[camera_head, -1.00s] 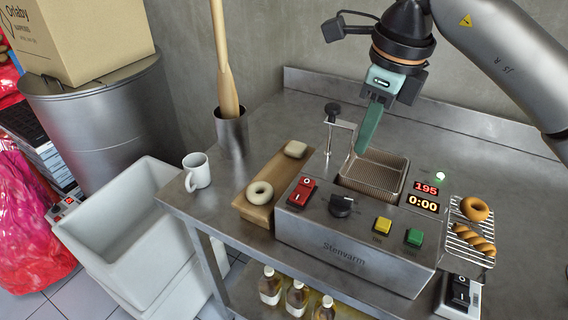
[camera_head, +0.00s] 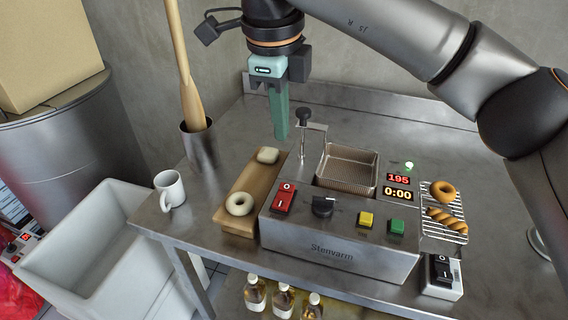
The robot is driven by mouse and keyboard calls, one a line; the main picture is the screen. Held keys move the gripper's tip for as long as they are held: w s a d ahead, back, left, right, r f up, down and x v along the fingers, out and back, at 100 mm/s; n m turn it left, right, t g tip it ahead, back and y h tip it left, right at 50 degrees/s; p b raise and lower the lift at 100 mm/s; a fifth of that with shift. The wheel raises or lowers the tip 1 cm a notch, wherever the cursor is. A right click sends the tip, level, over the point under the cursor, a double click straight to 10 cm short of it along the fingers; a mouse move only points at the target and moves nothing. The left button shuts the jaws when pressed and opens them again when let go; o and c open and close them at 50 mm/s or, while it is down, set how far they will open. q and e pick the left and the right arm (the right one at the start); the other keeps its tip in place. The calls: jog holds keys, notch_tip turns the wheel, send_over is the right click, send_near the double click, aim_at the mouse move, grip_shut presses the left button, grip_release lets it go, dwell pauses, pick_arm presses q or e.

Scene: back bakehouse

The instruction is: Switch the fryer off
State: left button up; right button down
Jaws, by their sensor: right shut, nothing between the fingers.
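The fryer (camera_head: 335,256) is a steel box marked Stenvarm on the metal bench. Its front panel has a red rocker switch (camera_head: 284,197) marked O and I, a black knob (camera_head: 322,206), a yellow button (camera_head: 366,219) and a green button (camera_head: 397,227). Red displays (camera_head: 398,179) read 195 and 0:00, with a lit green lamp (camera_head: 409,166) above them. A wire basket (camera_head: 347,170) sits in the fryer. My right gripper (camera_head: 281,136) is shut and empty, pointing down above the bench behind the red switch, left of the basket handle. My left gripper is not in view.
A wooden board (camera_head: 234,217) with a dough ring (camera_head: 239,204) lies left of the fryer. A white mug (camera_head: 170,189) and a steel pot (camera_head: 200,146) stand farther left. A rack (camera_head: 442,211) with pastries and a separate black-switch box (camera_head: 441,276) are at right.

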aim_at(286, 189)
jog(key=f, duration=0.4)
jog(key=w+f+p, duration=0.1)
jog(key=f, duration=0.4)
jog(key=w+f, duration=0.1)
jog(key=f, duration=0.3)
jog(key=shift+w+d+f, duration=0.15)
jog(key=shift+d+f, duration=0.15)
jog(key=shift+d, duration=0.05)
jog(key=shift+w+f+g+p, duration=0.1)
jog(key=shift+f+g+p, duration=0.1)
jog(key=shift+g+p, duration=0.2)
jog(key=shift+w+d+f, duration=0.1)
jog(key=shift+f, duration=0.05)
jog(key=shift+s, duration=0.2)
